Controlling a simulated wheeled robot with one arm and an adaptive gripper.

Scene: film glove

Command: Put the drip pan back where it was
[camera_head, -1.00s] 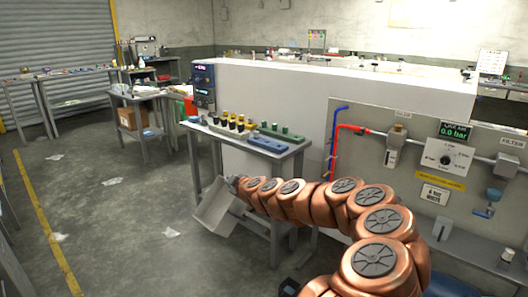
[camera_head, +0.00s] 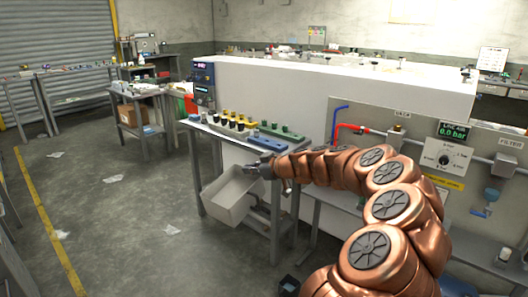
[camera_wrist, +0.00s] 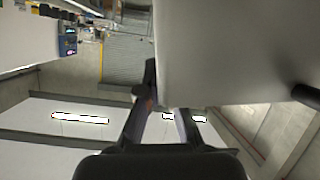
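The drip pan (camera_head: 228,208) is a light grey open box. It hangs in the air in front of the small grey table, a little below its top, tilted, with its open side partly facing up. My gripper (camera_head: 257,171) is at the pan's upper right edge and appears shut on it. In the wrist view the pan (camera_wrist: 235,50) is a large pale surface filling the upper right. The gripper fingers (camera_wrist: 155,95) show beside its edge, and the exact grip is partly hidden.
The grey table (camera_head: 190,126) carries rows of yellow, black and green-topped items and a blue block (camera_head: 267,143). A dark box (camera_head: 289,284) is on the floor. Floor at left is mostly open.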

